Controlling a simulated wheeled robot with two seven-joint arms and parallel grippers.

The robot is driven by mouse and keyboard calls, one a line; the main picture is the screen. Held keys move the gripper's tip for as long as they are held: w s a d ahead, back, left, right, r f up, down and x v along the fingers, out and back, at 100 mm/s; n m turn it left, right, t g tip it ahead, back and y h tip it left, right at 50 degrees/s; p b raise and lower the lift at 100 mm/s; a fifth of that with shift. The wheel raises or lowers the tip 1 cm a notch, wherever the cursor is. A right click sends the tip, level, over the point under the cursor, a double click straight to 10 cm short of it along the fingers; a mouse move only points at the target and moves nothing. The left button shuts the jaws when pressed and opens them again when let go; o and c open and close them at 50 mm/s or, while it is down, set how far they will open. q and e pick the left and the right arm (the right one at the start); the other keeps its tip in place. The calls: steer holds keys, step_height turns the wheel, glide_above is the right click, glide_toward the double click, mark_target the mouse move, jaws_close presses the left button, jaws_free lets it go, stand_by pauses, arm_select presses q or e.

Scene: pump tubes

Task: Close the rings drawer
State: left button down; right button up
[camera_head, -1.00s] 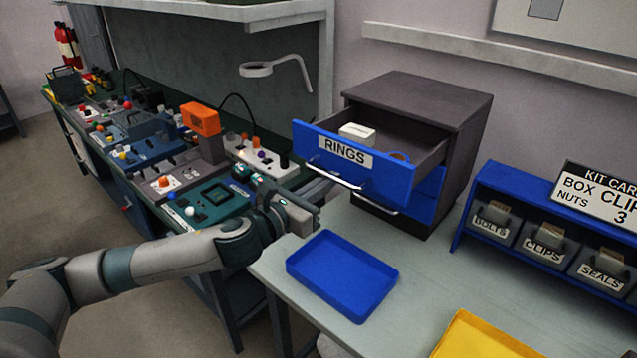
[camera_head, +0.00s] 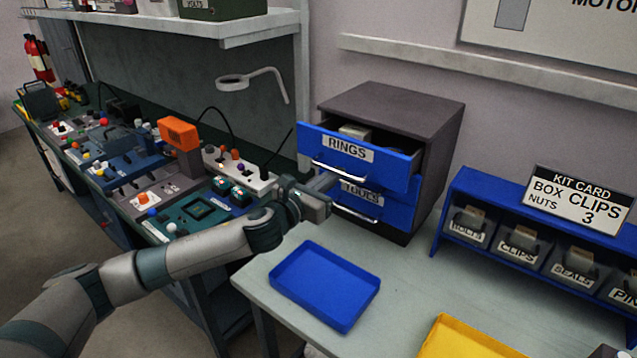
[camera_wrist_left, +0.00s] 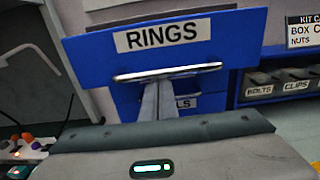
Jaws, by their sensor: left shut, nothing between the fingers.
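The rings drawer (camera_head: 392,165) has a blue front with a RINGS label and a silver handle (camera_head: 345,173). It stands partly open from the dark cabinet (camera_head: 395,103), with a pale box (camera_head: 355,131) showing inside. My left gripper (camera_head: 328,181) is shut and empty, just in front of the drawer front by its handle. In the left wrist view its fingers (camera_wrist_left: 158,101) point at the drawer front (camera_wrist_left: 230,40), with their tips at the handle (camera_wrist_left: 168,73). Whether they touch it is unclear.
A lower blue drawer (camera_head: 392,209) sits under the rings drawer. A blue tray (camera_head: 325,285) and a yellow tray (camera_head: 465,340) lie on the table (camera_head: 400,290). A rack of labelled bins (camera_head: 515,250) stands right of the cabinet. A cluttered bench (camera_head: 110,170) is at left.

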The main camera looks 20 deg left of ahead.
mark_target(346, 167)
arm_select(q)
steer(key=x, duration=0.5)
arm_select(e)
steer(key=shift+r, duration=0.2)
arm_select(q)
steer(key=shift+s+a+f, duration=0.1)
arm_select(e)
steer(key=shift+s, duration=0.1)
